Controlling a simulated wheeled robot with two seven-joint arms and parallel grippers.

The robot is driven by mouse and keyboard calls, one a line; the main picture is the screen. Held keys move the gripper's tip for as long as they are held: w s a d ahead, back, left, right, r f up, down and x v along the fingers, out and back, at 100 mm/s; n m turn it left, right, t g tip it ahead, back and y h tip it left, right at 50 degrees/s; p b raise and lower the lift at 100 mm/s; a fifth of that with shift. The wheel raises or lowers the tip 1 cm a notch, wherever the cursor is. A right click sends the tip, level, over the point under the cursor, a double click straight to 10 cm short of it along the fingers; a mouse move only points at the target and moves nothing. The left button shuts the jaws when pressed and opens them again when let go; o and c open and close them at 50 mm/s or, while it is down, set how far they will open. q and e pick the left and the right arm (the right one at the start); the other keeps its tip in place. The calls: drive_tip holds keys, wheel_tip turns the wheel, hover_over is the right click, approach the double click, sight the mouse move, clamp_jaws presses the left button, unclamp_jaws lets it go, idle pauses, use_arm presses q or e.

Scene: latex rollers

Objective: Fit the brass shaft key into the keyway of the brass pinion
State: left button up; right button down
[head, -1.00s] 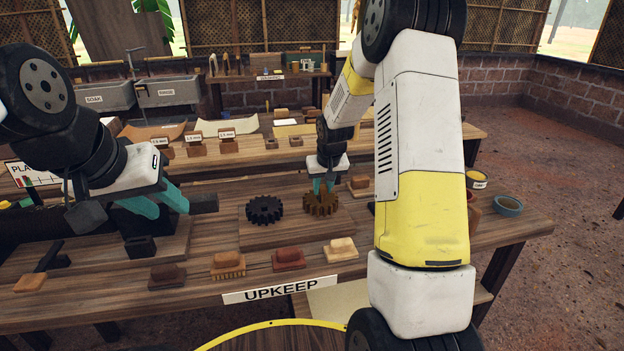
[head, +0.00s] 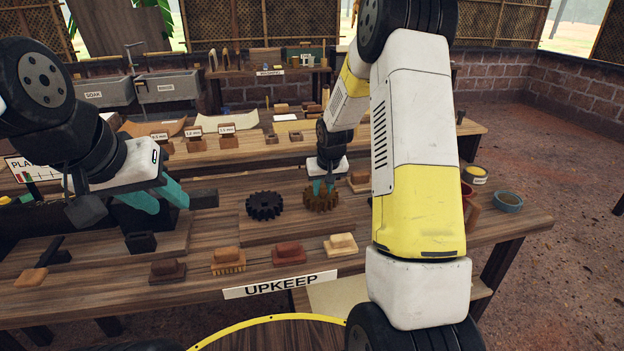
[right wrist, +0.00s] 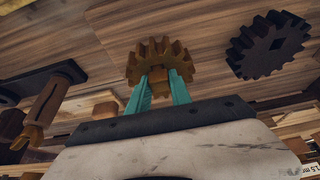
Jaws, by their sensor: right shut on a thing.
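The brass pinion (head: 321,200), a brown toothed gear, lies on a wooden board on the bench. It also shows in the right wrist view (right wrist: 160,52). My right gripper (head: 323,186) is directly over the pinion, pointing down. In the right wrist view its teal fingers (right wrist: 160,84) are shut on a small brass piece, the shaft key (right wrist: 159,76), at the pinion's middle. The keyway and how deep the key sits are hidden by the fingers. My left gripper (head: 173,202) is at the left of the bench, its two teal fingers apart with nothing visible between them.
A black gear (head: 264,206) lies just left of the pinion, apart from it. Several brushes and blocks, including a pale-topped one (head: 341,245), line the bench's front edge above the UPKEEP sign (head: 280,284). A blue-grey ring (head: 508,202) stands at the right end.

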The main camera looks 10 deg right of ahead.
drive_tip(key=shift+f, duration=0.1)
drive_tip(key=c, duration=1.1)
unclamp_jaws()
drive_tip(key=s+a+r+t, duration=0.1)
drive_tip(key=s+r, duration=0.6)
drive_tip(key=r, duration=0.3)
drive_tip(key=s+a+r, duration=0.1)
drive_tip(key=s+r, duration=0.7)
drive_tip(key=r, duration=0.2)
drive_tip(key=s+a+r, duration=0.1)
drive_tip(key=s, duration=0.5)
drive_tip(key=s+a+r+y, duration=0.1)
drive_tip(key=s, duration=0.5)
drive_tip(key=s+r+y, duration=0.1)
drive_tip(key=s+r, duration=0.1)
drive_tip(key=s, duration=0.4)
drive_tip(key=shift+a+t, duration=0.4)
